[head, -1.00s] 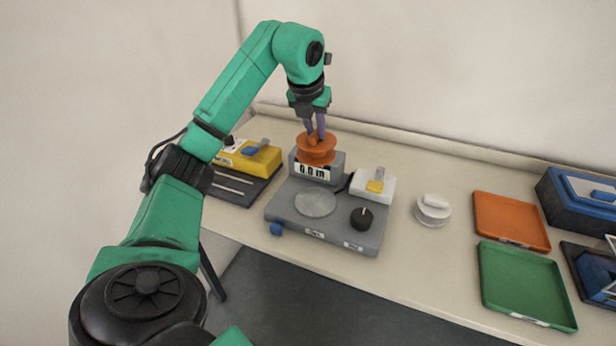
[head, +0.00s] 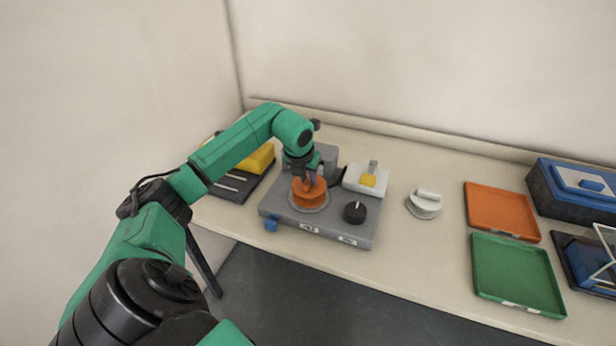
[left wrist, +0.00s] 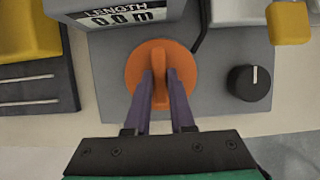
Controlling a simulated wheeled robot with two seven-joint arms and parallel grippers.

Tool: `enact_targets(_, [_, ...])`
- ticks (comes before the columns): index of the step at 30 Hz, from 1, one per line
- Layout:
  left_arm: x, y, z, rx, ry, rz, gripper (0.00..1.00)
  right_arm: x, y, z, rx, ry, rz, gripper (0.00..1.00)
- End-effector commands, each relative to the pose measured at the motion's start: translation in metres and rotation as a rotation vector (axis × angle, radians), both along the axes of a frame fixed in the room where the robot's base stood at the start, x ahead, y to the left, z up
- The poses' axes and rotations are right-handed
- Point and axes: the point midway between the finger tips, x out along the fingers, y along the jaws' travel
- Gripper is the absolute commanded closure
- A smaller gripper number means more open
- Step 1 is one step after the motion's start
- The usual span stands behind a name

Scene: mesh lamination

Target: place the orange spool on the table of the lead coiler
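The orange spool (head: 309,197) is at the round grey table (head: 322,208) of the lead coiler (head: 345,226). The disc's rim shows around the spool's base; I cannot tell whether it touches or hovers just above. My left gripper (head: 309,180) points down, its purple fingers on both sides of the spool's upright orange grip. In the left wrist view the spool (left wrist: 135,77) lies below the length display (left wrist: 122,15), and the fingers (left wrist: 160,75) close on the grip. The spool covers the disc there. My right gripper is not in view.
On the coiler are a black knob (head: 354,212) and a white block with a yellow part (head: 368,180). A yellow device (head: 259,158) stands left. Right are a white round object (head: 425,205), an orange tray (head: 502,211), a green tray (head: 518,275) and a blue box (head: 578,188).

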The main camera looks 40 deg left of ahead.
Motion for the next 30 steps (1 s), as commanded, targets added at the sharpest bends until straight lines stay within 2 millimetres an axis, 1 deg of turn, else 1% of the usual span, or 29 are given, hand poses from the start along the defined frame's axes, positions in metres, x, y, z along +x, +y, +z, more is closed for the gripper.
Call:
enact_targets(1, [0.0, 0.0, 0.0, 0.0, 0.0, 0.0, 0.63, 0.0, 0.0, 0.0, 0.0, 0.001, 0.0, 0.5])
enact_targets(2, [0.0, 0.0, 0.0, 0.0, 0.0, 0.0, 0.52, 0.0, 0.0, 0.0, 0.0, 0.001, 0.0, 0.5])
enact_targets(3, [0.0, 0.0, 0.0, 0.0, 0.0, 0.0, 0.48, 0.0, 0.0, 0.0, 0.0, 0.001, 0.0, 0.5])
enact_targets(10, [0.0, 0.0, 0.0, 0.0, 0.0, 0.0, 0.48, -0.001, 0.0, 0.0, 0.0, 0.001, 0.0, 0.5])
enact_targets(13, [0.0, 0.0, 0.007, 0.0, 0.0, 0.0, 0.48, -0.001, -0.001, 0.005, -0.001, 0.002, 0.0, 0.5])
enact_targets(14, [-0.001, 0.0, 0.007, 0.001, -0.002, 0.0, 0.48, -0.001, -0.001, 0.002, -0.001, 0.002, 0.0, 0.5])
enact_targets(17, [-0.007, -0.002, 0.023, 0.003, -0.004, -0.001, 0.48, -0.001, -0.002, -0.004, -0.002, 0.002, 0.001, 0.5])
enact_targets(24, [-0.031, -0.01, 0.084, 0.004, -0.005, 0.001, 0.48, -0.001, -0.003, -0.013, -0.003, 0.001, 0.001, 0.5])
enact_targets(27, [-0.038, -0.013, 0.103, 0.001, -0.004, 0.0, 0.48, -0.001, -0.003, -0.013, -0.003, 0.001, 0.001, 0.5])
enact_targets(30, [-0.042, -0.015, 0.112, 0.001, -0.002, 0.0, 0.48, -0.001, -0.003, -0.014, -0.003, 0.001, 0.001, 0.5])
